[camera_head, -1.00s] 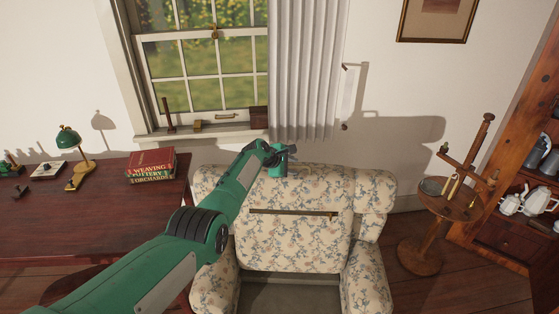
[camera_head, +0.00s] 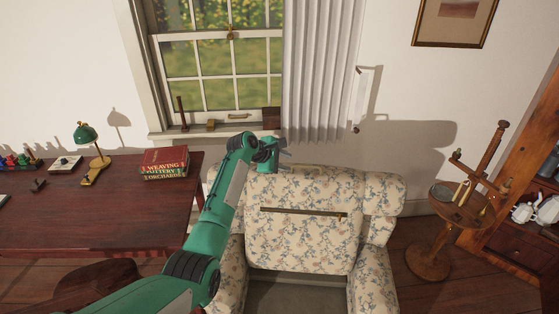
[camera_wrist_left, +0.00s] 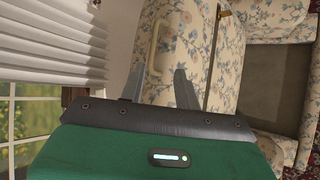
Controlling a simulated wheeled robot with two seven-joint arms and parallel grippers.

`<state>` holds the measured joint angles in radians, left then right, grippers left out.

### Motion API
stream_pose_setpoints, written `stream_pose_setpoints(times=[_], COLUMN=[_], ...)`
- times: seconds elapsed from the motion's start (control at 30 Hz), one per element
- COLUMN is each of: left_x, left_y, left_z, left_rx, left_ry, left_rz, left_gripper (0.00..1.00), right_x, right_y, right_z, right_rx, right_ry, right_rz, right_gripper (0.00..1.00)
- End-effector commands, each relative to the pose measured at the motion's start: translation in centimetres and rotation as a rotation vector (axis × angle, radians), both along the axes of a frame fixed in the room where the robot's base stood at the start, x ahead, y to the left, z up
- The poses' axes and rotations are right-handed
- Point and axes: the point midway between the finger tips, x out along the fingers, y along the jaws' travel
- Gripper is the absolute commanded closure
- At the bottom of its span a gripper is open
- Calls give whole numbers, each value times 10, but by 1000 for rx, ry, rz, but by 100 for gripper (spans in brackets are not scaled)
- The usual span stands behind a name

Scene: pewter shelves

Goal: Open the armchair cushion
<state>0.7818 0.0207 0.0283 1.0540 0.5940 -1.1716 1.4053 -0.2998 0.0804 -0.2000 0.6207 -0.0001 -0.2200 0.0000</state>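The armchair cushion (camera_head: 300,235) is cream with a blue floral print and stands upright against the armchair's back. A dark bar with a brass end (camera_head: 303,213) runs across its front. A pale loop handle (camera_wrist_left: 155,38) shows at the cushion's top edge in the left wrist view. My left gripper (camera_head: 280,148) is above the upper left part of the armchair (camera_head: 386,195). In the left wrist view its two fingers (camera_wrist_left: 161,82) are apart, with nothing between them, and point toward the handle without visibly holding it. My right gripper is out of view.
A dark red desk (camera_head: 90,215) with a lamp (camera_head: 90,150) and books (camera_head: 164,163) stands left of the armchair. A round wooden stand (camera_head: 430,262) is to the right. The window (camera_head: 215,70) and curtain (camera_head: 322,70) are behind.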

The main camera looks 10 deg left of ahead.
Motion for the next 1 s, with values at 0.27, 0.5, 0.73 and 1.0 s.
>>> stream_pose_setpoints(times=[0.27, 0.5, 0.73, 1.0], left_x=[-13, -15, -17, -61], left_y=[12, 13, 14, 26], left_z=[15, 17, 5, -145], left_rx=[1, 0, 12, 225], left_ry=[-2, 0, 3, 29], left_rz=[1, 0, -2, -77], left_gripper=[67, 67, 67, 67], right_x=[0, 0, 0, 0], right_y=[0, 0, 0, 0], right_z=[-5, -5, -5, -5], right_rx=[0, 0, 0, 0], right_ry=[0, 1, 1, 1], right_rz=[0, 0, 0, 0], right_gripper=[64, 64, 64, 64])
